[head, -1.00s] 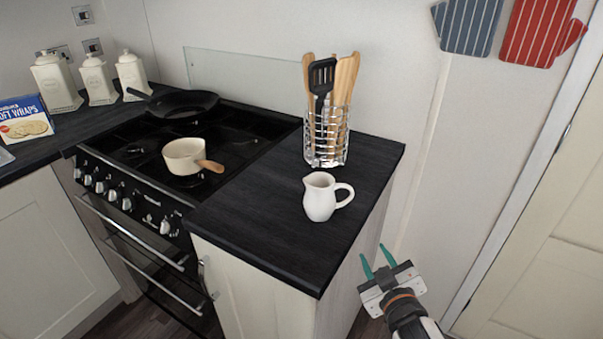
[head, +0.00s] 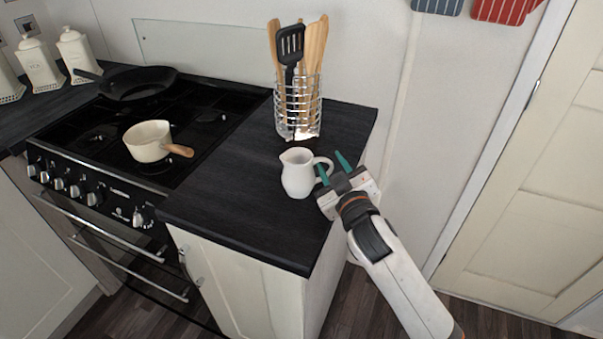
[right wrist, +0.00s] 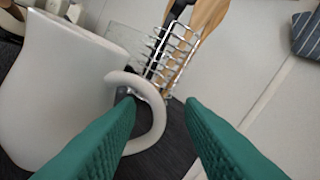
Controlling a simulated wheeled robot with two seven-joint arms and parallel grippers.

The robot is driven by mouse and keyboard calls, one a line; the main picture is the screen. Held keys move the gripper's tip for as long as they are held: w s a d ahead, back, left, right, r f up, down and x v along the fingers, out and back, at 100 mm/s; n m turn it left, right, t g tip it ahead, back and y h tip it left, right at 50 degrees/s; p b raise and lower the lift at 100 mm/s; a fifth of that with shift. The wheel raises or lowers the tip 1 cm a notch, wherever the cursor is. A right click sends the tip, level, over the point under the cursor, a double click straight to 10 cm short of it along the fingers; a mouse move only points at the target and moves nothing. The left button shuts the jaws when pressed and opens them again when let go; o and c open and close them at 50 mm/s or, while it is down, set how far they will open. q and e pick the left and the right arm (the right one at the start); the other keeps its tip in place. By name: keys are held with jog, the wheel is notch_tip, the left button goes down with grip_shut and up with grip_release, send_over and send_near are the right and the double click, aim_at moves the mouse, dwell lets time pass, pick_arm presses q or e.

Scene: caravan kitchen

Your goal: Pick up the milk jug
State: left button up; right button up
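The white milk jug (head: 298,174) stands upright on the dark countertop (head: 225,195), with its handle pointing right. My right gripper (head: 333,168) is at the handle side of the jug, with its green fingers apart. In the right wrist view the jug (right wrist: 50,90) fills the left side, and its looped handle (right wrist: 150,110) shows behind the left fingertip. The open fingers (right wrist: 160,108) have nothing gripped between them; I cannot tell whether the left finger touches the handle. My left gripper is not in view.
A wire utensil holder (head: 298,108) with wooden utensils and a black spatula stands behind the jug. A cream saucepan (head: 147,142) and a black frying pan (head: 140,84) are on the stove to the left. The counter in front of the jug is clear.

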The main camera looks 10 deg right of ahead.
jog(key=w, duration=0.3)
jog(key=shift+w+a, duration=0.1)
jog(key=shift+a, duration=0.1)
grip_shut()
jog(key=shift+r, duration=0.15)
